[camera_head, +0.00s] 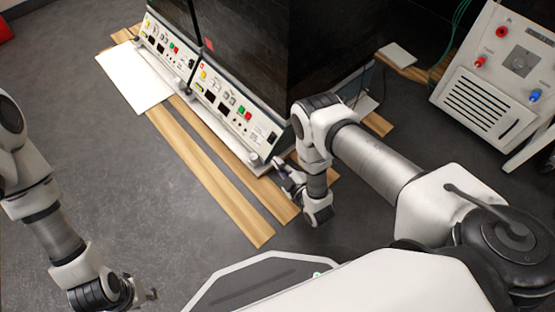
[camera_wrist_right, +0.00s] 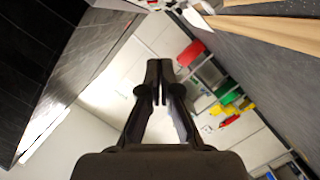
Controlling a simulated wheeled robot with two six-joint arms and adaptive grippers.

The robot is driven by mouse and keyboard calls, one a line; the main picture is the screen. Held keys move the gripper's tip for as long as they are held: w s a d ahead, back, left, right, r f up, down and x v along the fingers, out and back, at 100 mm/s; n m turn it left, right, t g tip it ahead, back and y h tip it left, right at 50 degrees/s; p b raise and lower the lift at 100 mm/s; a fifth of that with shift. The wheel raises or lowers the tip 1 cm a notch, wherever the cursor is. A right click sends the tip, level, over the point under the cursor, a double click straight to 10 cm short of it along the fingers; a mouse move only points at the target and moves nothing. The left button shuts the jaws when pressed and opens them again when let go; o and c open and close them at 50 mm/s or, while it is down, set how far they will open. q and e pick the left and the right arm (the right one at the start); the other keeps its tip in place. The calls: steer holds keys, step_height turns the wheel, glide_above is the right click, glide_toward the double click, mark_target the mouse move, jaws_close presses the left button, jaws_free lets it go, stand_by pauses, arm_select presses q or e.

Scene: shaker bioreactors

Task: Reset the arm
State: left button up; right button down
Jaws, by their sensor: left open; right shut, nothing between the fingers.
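My right arm (camera_head: 375,155) reaches across the middle of the head view, in front of the dark cabinet. Its gripper (camera_head: 279,172) is near the right end of the control panels, above the wooden strips. In the right wrist view the fingers (camera_wrist_right: 158,82) are together with nothing between them. My left arm (camera_head: 55,235) hangs down at the left edge of the head view. Its gripper (camera_head: 151,295) is at the bottom, small and partly hidden behind the wrist, open and clear of any object.
The dark cabinet (camera_head: 250,45) has two control panels with buttons (camera_head: 232,110) along its base. Wooden strips (camera_head: 215,175) and a white board (camera_head: 135,80) lie on the grey floor. A white device (camera_head: 490,85) with knobs stands at right.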

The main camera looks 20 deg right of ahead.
steer(key=w+d+r, duration=0.2)
steer(key=w+r, duration=0.4)
steer(key=r, duration=0.4)
steer(key=s+d+m+g+h+p, duration=0.15)
steer(key=s+m+g, duration=0.55)
steer(key=s, duration=0.9)
steer(key=s+d+m+g+h+p, duration=0.15)
steer(key=s+m+g, duration=0.35)
steer(key=s+g, duration=0.75)
steer(key=s+r+t+p, duration=0.3)
steer(key=r+p, duration=3.3)
steer(key=shift+s+d+t+p, duration=0.2)
steer(key=shift+t+p, duration=0.1)
steer(key=shift+t, duration=0.05)
